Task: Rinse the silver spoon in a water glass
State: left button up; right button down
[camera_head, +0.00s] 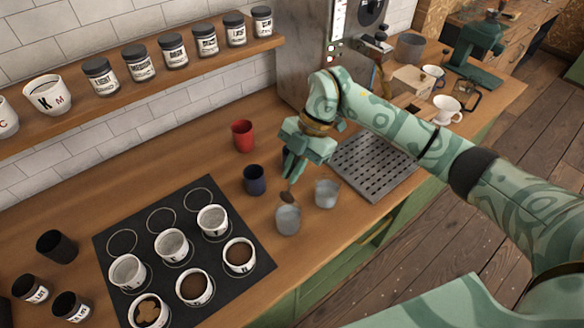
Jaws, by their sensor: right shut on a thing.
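My right gripper (291,178) points down over the counter and is shut on a spoon. The spoon's bowl (287,197) looks brownish here and shows below the fingers, at the far rim of a water glass (288,221). I cannot tell whether it is inside the glass or just above it. A second water glass (327,194) stands to the right of the first. Both glasses are clear and upright; their water level is too small to tell. The spoon's handle is mostly hidden by the fingers. My left gripper is out of view.
A dark blue cup (254,180) and a red cup (242,136) stand just left of the gripper. A black mat (223,267) holds several white cups at the left. A metal drip grate (373,168) lies to the right. The counter's front edge is close to the glasses.

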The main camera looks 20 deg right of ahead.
notch_tip(320, 180, down, 3)
jog(key=shift+f+b, duration=0.1)
jog(key=shift+b, duration=1)
jog(key=shift+f+b, duration=1.6)
jog(key=shift+f, duration=2)
jog(key=shift+r, duration=0.1)
jog(key=shift+r+p, duration=0.4)
jog(key=shift+p, duration=0.2)
jog(key=shift+f, duration=0.15)
